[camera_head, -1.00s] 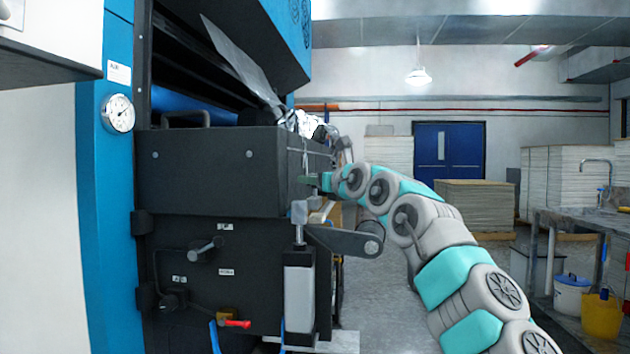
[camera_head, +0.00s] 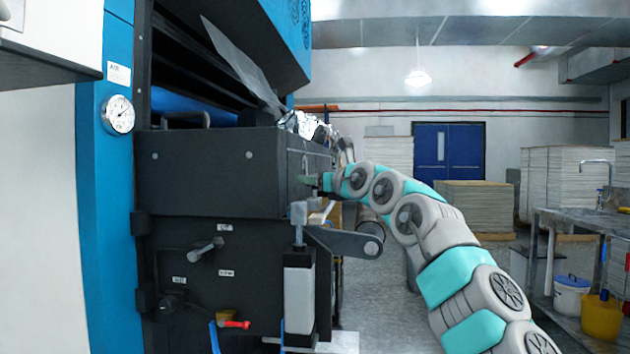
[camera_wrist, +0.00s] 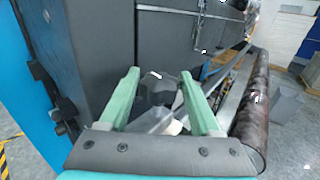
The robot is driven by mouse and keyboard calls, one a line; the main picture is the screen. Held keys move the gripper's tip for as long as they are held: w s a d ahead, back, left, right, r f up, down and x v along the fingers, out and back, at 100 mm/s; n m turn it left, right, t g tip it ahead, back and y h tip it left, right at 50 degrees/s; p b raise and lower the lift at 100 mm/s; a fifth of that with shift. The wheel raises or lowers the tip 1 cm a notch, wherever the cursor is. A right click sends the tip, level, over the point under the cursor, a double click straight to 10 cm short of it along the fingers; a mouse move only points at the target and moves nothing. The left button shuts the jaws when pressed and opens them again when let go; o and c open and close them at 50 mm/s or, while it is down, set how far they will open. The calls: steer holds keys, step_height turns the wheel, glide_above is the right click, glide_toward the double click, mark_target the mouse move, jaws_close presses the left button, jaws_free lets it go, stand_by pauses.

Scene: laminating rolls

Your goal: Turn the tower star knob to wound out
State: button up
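In the wrist view a dark grey faceted knob (camera_wrist: 160,87), which looks like the star knob, sits between the two green fingers of my gripper (camera_wrist: 159,75). The fingers are spread wide, one on each side of it. I cannot tell whether they touch it. A pale bracket or block lies just below the knob. In the head view my gripper (camera_head: 308,181) is at the right side of the black tower housing (camera_head: 205,172), and the knob cannot be made out there. No marking of the knob's position is readable.
A grey lever arm (camera_head: 345,241) and a white cylinder (camera_head: 298,300) stand just below my gripper. A dark roller (camera_wrist: 252,115) runs along the right in the wrist view. A blue door (camera_head: 447,155) and stacked sheets (camera_head: 475,207) are behind. Floor right of the machine is partly open.

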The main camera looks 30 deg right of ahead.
steer(key=shift+s+f+b, duration=0.15)
steer(key=shift+s+b, duration=0.15)
steer(key=shift+s, duration=0.25)
steer(key=s+b, duration=0.1)
steer(key=s, duration=0.5)
steer(key=shift+s+d+b, duration=0.35)
steer(key=shift+b, duration=0.05)
